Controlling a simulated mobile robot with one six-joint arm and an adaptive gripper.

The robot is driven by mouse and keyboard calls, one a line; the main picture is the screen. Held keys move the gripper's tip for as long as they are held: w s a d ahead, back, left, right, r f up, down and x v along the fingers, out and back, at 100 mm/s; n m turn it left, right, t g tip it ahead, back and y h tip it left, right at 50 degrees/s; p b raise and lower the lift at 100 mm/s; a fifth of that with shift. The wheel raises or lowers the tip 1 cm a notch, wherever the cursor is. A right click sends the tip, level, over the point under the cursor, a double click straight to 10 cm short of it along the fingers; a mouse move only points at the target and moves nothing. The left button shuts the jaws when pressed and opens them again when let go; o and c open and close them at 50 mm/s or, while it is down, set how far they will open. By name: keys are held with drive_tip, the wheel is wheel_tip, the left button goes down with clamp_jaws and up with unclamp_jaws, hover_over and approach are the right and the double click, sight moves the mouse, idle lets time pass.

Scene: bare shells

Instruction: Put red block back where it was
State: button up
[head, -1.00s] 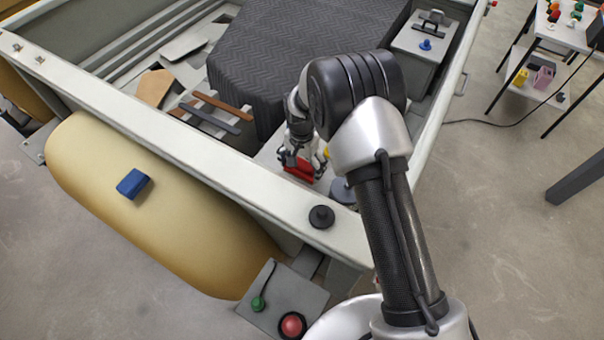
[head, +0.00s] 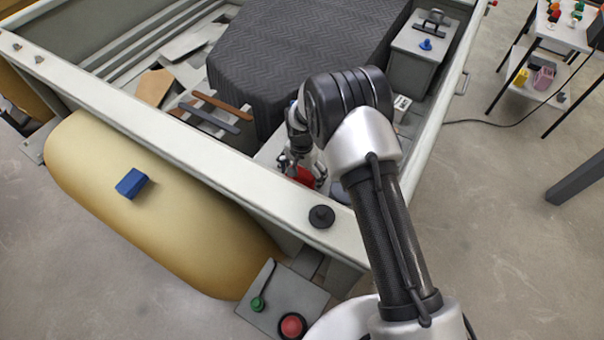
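The red block (head: 304,175) is inside the grey open-topped shell, low behind its near rim, and only part of it shows. My gripper (head: 302,173) points down at the block, with its fingers around or against it. The rim and my own arm partly hide the fingers and the block's underside. I cannot tell whether the fingers press on the block or whether it rests on the surface below.
The shell's near rim (head: 190,138) carries a black round knob (head: 321,216). A blue block (head: 132,183) lies on the tan rounded side tank (head: 160,215). A dark quilted pad (head: 300,60) fills the middle. A grey box (head: 412,65) stands behind my arm.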

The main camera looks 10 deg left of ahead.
drive_tip(key=shift+r, duration=0.1)
idle(0.3)
wheel_tip(320, 180, up, 12)
wheel_tip(320, 180, up, 11)
drive_tip(key=t, duration=0.1)
hover_over(302, 172)
drive_tip(key=d, duration=0.6)
drive_tip(key=s+d+r+n+t, duration=0.1)
drive_tip(key=s+d+r, duration=0.3)
drive_tip(key=r, duration=0.2)
drive_tip(key=s+d+r+n, duration=0.1)
drive_tip(key=s+d+r, duration=0.25)
drive_tip(key=r, duration=0.25)
drive_tip(key=s+d+r+t, duration=0.1)
drive_tip(key=s+d, duration=0.3)
drive_tip(key=s, duration=0.2)
drive_tip(key=s+d+r+n, duration=0.1)
drive_tip(key=s+d+r, duration=0.1)
drive_tip(key=s+d, duration=0.2)
drive_tip(key=s+d+r+t, duration=0.1)
drive_tip(key=s+d, duration=0.2)
drive_tip(key=s, duration=0.7)
drive_tip(key=shift+s+d+r+n+t+p, duration=0.25)
drive_tip(key=shift+d+r+n+t+p, duration=0.05)
drive_tip(key=shift+d+r+n+p, duration=0.1)
